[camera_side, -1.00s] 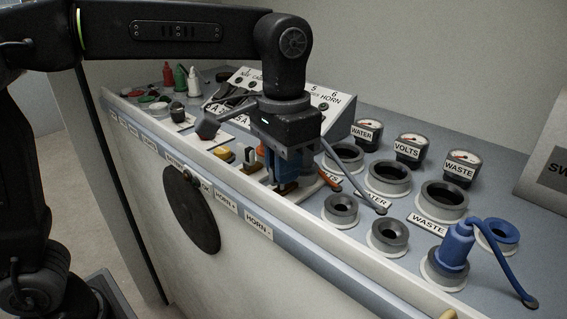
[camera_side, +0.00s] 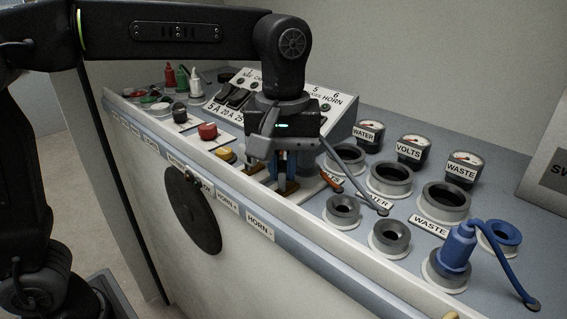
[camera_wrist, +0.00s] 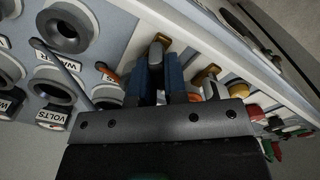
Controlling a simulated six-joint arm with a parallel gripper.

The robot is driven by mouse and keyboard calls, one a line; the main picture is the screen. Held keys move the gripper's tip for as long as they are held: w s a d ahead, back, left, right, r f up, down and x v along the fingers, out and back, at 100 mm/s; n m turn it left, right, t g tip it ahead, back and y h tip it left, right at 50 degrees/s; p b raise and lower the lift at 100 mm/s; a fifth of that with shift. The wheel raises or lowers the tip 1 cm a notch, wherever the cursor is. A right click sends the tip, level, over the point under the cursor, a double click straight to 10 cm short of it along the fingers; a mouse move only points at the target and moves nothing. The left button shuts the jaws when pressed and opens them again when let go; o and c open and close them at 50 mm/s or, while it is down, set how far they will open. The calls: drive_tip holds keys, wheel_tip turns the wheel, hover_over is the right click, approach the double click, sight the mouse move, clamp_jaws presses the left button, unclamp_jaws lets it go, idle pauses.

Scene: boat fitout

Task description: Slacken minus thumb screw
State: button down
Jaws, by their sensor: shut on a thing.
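My gripper (camera_side: 283,186) points down at the strip above the HORN - label (camera_side: 261,228).
A yellow knob (camera_side: 227,154) and a red knob (camera_side: 208,131) stand close left of my gripper. A switch panel (camera_side: 300,95) rises behind.

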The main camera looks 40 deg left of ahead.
sight(280, 165)
drive_tip(key=n, duration=0.4)
drive_tip(key=shift+n, duration=0.3)
drive_tip(key=shift+s+n, duration=0.15)
drive_tip(key=shift+n, duration=2.45)
drive_tip(key=c, duration=1.2)
unclamp_jaws()
drive_tip(key=shift+o, duration=0.2)
wheel_tip(280, 165, up, 14)
drive_tip(key=shift+a+f, duration=0.1)
